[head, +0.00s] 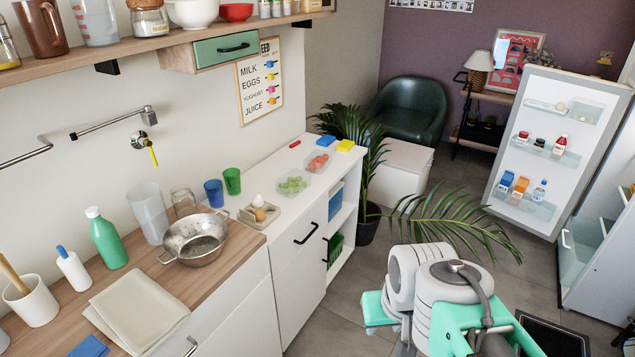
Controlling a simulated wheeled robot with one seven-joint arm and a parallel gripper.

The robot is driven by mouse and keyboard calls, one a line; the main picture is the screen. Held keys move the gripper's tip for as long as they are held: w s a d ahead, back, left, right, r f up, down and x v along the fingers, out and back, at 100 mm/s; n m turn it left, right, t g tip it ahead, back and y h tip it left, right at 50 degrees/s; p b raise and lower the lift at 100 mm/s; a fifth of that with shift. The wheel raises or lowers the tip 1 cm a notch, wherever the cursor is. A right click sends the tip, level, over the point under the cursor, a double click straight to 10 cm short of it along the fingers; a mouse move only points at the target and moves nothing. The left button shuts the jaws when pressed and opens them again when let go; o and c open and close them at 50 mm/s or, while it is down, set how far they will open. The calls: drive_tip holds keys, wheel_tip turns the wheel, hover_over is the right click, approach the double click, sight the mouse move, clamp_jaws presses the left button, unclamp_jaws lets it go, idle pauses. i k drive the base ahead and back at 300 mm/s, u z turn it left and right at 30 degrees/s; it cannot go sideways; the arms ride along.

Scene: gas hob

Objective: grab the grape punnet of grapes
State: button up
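The grape punnet (293,184) is a small clear tub with green grapes in it. It sits upright on the white counter, in the middle of the head view. Behind it and to the right is a similar clear punnet with red fruit (318,161). My arm (440,293), in white and mint green, shows at the lower right, well apart from the counter. I cannot make out my gripper's fingers.
An egg tray (259,213) stands to the left of the grapes, with a green cup (232,181) and a blue cup (214,193) further left. A colander (194,238) sits on the wooden worktop. Palm fronds (455,215) spread over the floor to the right.

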sight(292, 184)
drive_tip(key=z, duration=0.75)
drive_tip(key=i, duration=3.9)
drive_tip(key=u, duration=4.95)
